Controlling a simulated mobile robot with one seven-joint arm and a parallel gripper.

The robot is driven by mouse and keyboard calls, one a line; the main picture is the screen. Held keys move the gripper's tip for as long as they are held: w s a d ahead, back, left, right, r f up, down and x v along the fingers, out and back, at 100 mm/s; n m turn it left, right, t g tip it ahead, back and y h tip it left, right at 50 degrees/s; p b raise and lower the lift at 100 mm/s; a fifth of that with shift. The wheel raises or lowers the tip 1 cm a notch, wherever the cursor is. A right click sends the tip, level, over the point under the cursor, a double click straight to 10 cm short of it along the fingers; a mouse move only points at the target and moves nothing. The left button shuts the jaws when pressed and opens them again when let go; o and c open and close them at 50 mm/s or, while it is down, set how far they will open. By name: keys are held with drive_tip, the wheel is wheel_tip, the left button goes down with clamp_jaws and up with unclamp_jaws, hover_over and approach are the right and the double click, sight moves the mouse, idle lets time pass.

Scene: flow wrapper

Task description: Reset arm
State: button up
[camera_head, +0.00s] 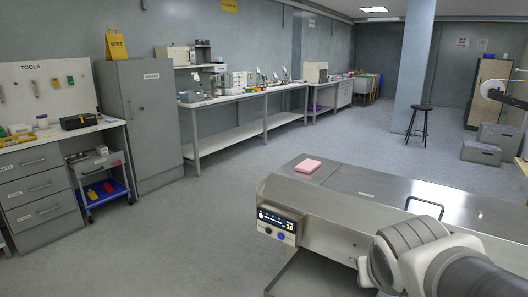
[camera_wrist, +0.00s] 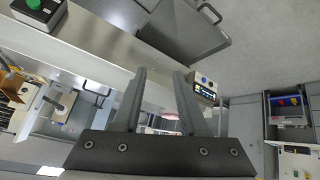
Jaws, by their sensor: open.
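My gripper (camera_wrist: 160,100) shows in the wrist view with its two grey fingers apart and nothing between them. In the head view my arm reaches in from the lower right, over the steel machine, and the gripper itself is out of that view. The flow wrapper (camera_head: 340,222) is a long steel machine with a small lit control panel (camera_head: 279,224) on its near left end. The panel also shows in the wrist view (camera_wrist: 204,90), beyond the right finger. A pink block (camera_head: 308,166) lies on the machine's far left top surface.
A black handle (camera_head: 425,205) rises from the machine's top. A green button box (camera_wrist: 32,8) is at the wrist view's upper left. A grey cabinet (camera_head: 146,120), tool bench (camera_head: 40,165) and long workbench (camera_head: 240,95) line the left. The floor between (camera_head: 190,225) is clear.

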drive_tip(key=s+a+f+n+g+y+b, duration=0.1)
drive_tip(key=s+a+y+b, duration=0.1)
drive_tip(key=s+a, duration=0.5)
wheel_tip(320, 180, up, 19)
drive_tip(key=s+p, duration=0.2)
drive_tip(key=p, duration=1.7)
drive_tip(key=shift+d+g+p, duration=0.3)
drive_tip(key=shift+d, duration=0.1)
